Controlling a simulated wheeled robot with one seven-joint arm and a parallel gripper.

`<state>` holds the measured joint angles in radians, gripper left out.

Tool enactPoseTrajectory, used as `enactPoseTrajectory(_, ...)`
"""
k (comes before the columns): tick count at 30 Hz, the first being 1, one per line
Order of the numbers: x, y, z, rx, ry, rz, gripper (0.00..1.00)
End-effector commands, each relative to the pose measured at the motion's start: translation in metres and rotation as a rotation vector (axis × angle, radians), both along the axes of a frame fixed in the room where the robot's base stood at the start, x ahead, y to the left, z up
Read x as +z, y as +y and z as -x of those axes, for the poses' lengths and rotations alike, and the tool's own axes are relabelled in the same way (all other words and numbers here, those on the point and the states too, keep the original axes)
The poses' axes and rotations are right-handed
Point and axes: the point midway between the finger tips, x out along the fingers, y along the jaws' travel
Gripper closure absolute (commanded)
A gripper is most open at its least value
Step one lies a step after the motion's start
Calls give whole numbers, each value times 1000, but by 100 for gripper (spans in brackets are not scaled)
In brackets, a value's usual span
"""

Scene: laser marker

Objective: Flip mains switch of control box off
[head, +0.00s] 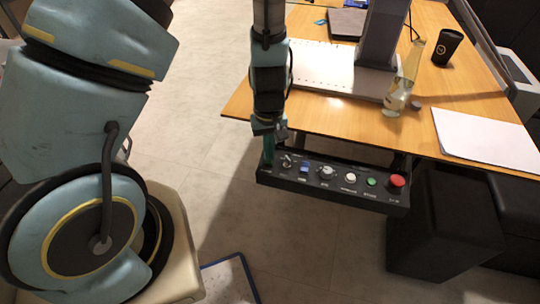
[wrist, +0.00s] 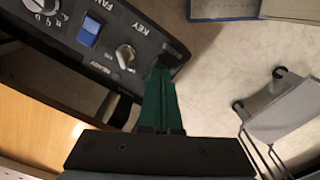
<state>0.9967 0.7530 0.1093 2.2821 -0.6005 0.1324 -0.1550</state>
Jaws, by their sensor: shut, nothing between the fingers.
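The black control box (head: 330,186) hangs at the table's front edge. Its top carries a red button (head: 397,181), a green button (head: 371,181), a white button (head: 350,178), a round knob (head: 326,173), a blue rocker (head: 304,168) and a silver key switch (head: 286,160). In the wrist view, the key switch (wrist: 125,56) and blue rocker (wrist: 89,32) show close up. My gripper (head: 268,152) has green fingers, shut and empty, at the box's left end. Their tips (wrist: 160,68) overlap the box's end beside the key switch; contact is unclear.
The wooden table (head: 460,105) holds a white machine base (head: 325,70), a bottle (head: 402,88), a black cup (head: 447,47) and a white sheet (head: 484,137). The floor left of the box is open.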

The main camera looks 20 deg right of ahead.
Motion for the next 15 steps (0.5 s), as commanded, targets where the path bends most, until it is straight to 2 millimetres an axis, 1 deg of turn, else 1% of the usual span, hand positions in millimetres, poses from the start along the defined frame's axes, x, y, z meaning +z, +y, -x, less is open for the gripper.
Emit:
enactPoseTrajectory(1,8,0,0,0,0,0,100)
enactPoseTrajectory(15,45,0,0,-1,0,0,100)
